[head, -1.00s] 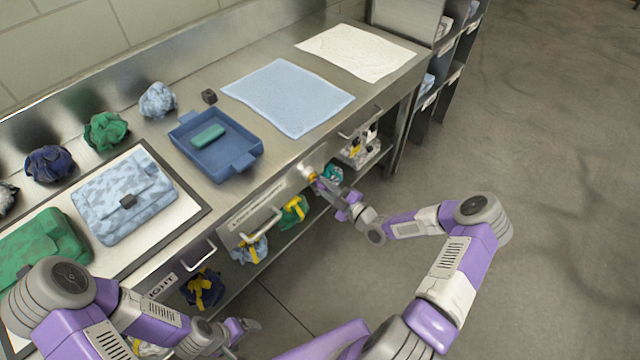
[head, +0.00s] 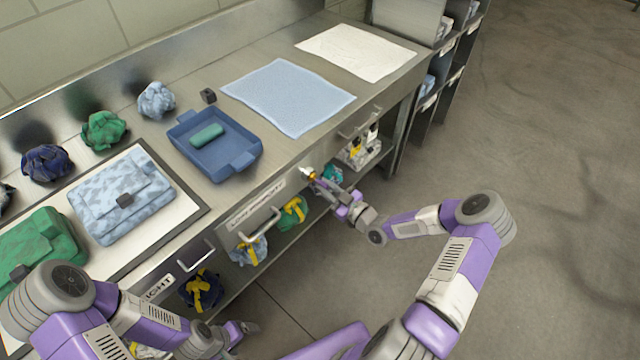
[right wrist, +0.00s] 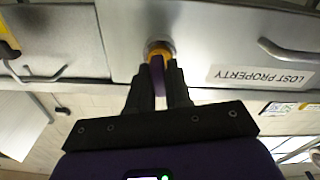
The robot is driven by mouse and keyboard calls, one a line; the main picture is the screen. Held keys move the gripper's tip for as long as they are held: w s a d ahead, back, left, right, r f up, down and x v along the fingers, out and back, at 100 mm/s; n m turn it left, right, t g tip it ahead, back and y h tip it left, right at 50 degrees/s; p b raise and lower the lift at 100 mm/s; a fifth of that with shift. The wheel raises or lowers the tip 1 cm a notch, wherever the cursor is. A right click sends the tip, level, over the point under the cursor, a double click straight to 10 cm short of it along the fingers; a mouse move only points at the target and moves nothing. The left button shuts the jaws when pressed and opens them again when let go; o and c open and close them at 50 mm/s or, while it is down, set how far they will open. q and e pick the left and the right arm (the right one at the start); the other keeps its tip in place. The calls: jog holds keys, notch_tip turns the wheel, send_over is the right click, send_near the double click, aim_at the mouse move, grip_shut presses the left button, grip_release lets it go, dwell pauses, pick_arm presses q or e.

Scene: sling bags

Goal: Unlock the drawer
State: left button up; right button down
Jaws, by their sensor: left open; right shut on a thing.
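The drawer (head: 278,190) labelled LOST PROPERTY is in the bench front and looks closed. Its label shows upside down in the right wrist view (right wrist: 265,77). A round metal lock (right wrist: 158,46) is in the drawer front, beside the label. My right gripper (right wrist: 159,84) is shut on a purple key (right wrist: 157,74) with an orange collar. The key's front end meets the lock; how deep it sits is hidden. In the head view my right gripper (head: 314,178) is at the drawer front. My left gripper (head: 245,329) is open and empty, low in front of the bench.
A blue tray (head: 240,172) with a green case, a light blue cloth (head: 285,95) and several bags lie on the bench top. Drawer handles (head: 260,227) jut from the front. A shelf below holds bundles. The floor (head: 560,150) at the right is clear.

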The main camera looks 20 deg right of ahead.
jog(key=m, duration=0.3)
jog(key=shift+m+b, duration=0.3)
jog(key=shift+c, duration=1.7)
grip_release()
jog(key=shift+s, duration=0.15)
jog(key=v, duration=0.6)
jog(key=shift+s+d, duration=0.2)
jog(key=shift+s, duration=0.1)
